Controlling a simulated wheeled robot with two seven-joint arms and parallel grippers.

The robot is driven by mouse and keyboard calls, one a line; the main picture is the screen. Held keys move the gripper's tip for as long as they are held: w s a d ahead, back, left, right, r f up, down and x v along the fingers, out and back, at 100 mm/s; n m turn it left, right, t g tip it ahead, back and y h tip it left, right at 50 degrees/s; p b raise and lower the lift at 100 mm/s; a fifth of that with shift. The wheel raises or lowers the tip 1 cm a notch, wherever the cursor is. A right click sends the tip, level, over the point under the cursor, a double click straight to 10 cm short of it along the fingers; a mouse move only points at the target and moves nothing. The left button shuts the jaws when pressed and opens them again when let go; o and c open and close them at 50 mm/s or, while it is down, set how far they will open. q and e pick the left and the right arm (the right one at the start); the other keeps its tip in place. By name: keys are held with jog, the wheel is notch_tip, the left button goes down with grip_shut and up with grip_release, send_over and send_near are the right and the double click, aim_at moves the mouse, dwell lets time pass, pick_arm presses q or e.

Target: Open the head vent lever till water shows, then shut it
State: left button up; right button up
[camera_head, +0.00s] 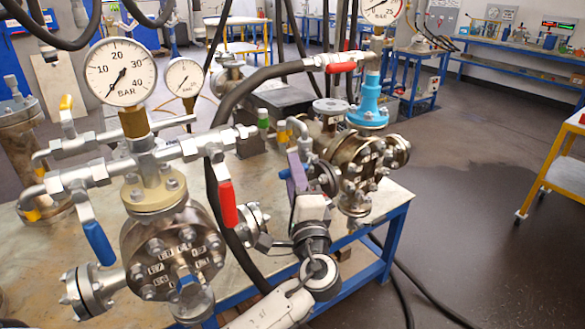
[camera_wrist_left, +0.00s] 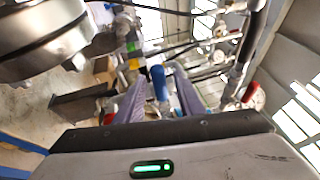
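My left gripper (camera_head: 296,170) reaches in from the bottom of the head view, its purple fingers beside the right-hand flanged vessel (camera_head: 358,172). In the left wrist view the two fingers (camera_wrist_left: 160,100) stand apart, with a blue lever handle (camera_wrist_left: 158,82) between them. A gap shows on each side of the handle. A bent pipe with a yellow band (camera_head: 284,131) rises just behind the fingers. No running water can be made out. My right gripper is not in view.
The left vessel (camera_head: 172,250) carries a large gauge (camera_head: 120,72), a blue lever (camera_head: 98,243) and a red lever (camera_head: 227,203). A cyan fitting (camera_head: 368,108) tops the right vessel, near a red-handled valve (camera_head: 341,67).

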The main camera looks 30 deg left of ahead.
pick_arm(q)
jog(key=shift+w+a+r, duration=0.1)
jog(key=shift+w+a, duration=0.25)
jog(key=shift+c, duration=0.3)
grip_shut()
